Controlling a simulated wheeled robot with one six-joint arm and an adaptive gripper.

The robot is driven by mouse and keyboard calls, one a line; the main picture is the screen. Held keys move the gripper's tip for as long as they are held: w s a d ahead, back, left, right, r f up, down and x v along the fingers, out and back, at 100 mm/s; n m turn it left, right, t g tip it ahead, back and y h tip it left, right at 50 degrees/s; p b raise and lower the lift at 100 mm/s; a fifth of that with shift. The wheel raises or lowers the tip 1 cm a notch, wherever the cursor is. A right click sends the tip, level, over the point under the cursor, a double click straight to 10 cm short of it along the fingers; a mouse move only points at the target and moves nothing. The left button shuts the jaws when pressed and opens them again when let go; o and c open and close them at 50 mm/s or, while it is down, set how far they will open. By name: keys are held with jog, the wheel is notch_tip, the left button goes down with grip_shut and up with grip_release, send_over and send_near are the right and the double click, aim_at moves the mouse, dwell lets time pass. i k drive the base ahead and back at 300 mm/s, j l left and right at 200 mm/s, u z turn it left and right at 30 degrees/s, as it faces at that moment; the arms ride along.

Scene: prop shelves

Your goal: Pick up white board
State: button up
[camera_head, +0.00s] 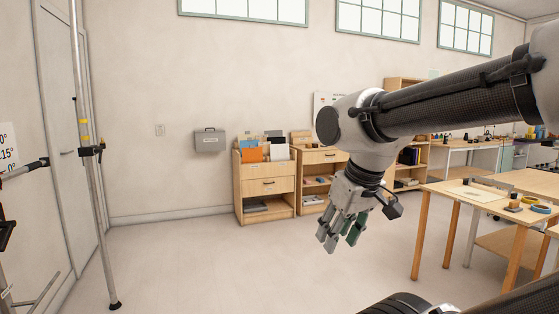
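A white flat board (279,153) stands upright in the top of the wooden cabinet against the back wall, beside an orange folder (252,154). I cannot tell for sure that it is the task's white board. Another white panel (322,102) on the wall is mostly hidden behind my arm. My gripper (342,238) hangs in mid-air at centre right, pointing down, well in front of the cabinets. Its fingers look apart, with nothing visible between them.
The wooden cabinet (266,203) has a second shelf unit (313,185) beside it. A grey case (209,140) is at the wall. A wooden table (437,189) with tape rolls and a pale sheet stands right. A metal pole stand (95,200) is left. The middle floor is clear.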

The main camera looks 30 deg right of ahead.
aim_at(278, 152)
jog(key=i+l+z, duration=0.15)
jog(key=i, duration=0.15)
jog(key=i+l+z, duration=0.2)
jog(key=i, duration=0.15)
jog(key=i+z, duration=0.45)
jog(key=i, duration=3.2)
jog(key=i+l, duration=0.1)
jog(key=i, duration=1.55)
jog(key=l+u, duration=0.25)
jog(key=l, duration=0.55)
jog(key=l+u, duration=0.3)
jog(key=l, duration=0.5)
